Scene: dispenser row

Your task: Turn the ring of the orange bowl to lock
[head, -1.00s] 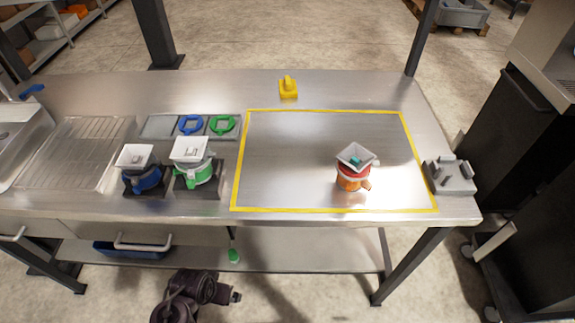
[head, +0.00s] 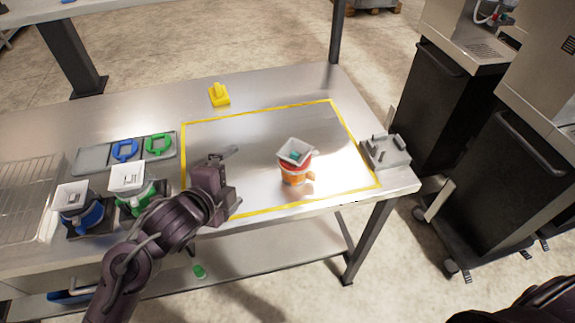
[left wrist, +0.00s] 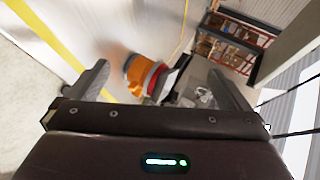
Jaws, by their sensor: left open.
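The orange bowl (head: 294,178) stands upright inside the yellow-outlined area, with a small handle at its right. A red ring (head: 305,165) sits around its top, and a white square hopper (head: 296,146) with something teal inside sits above. My left gripper (head: 236,178) is open and empty, left of the bowl and apart from it. In the left wrist view the orange bowl (left wrist: 136,72) shows beyond and between the open fingers (left wrist: 158,84). Whether the ring is locked cannot be told. My right gripper is not in view.
Blue (head: 82,213) and green (head: 132,198) bowls with white hoppers stand at the left. Loose blue (head: 124,150) and green (head: 158,145) rings lie behind them. A yellow block (head: 219,97) stands at the back, a grey fixture (head: 386,152) at the right edge. The marked area around the orange bowl is clear.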

